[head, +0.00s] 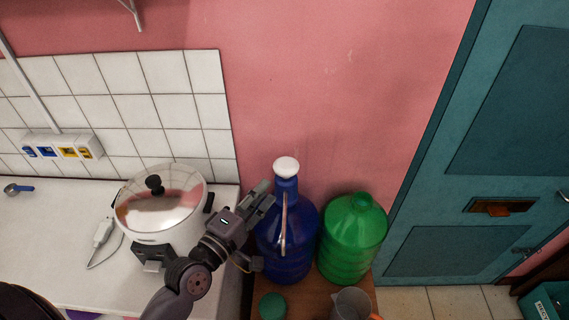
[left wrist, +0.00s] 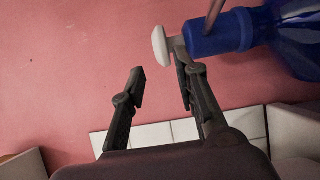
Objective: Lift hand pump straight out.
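The hand pump (head: 287,169) has a white cap, a blue body and a thin curved spout. It stands on the neck of a large blue bottle (head: 290,258). In the left wrist view the pump (left wrist: 222,34) lies sideways at the upper right, with the blue bottle (left wrist: 296,38) beyond it. My left gripper (head: 265,194) is just left of the pump, near its upper part. In the left wrist view my left gripper (left wrist: 160,68) is open with nothing between its fingers; one finger overlaps the pump's white stem. I cannot tell whether it touches. My right gripper is not in view.
A green bottle (head: 352,238) stands close right of the blue one. A grey jug (head: 350,303) and a green round object (head: 272,306) are in front. A lidded cooker (head: 160,205) sits on the white counter at left. A teal door (head: 500,130) is at right.

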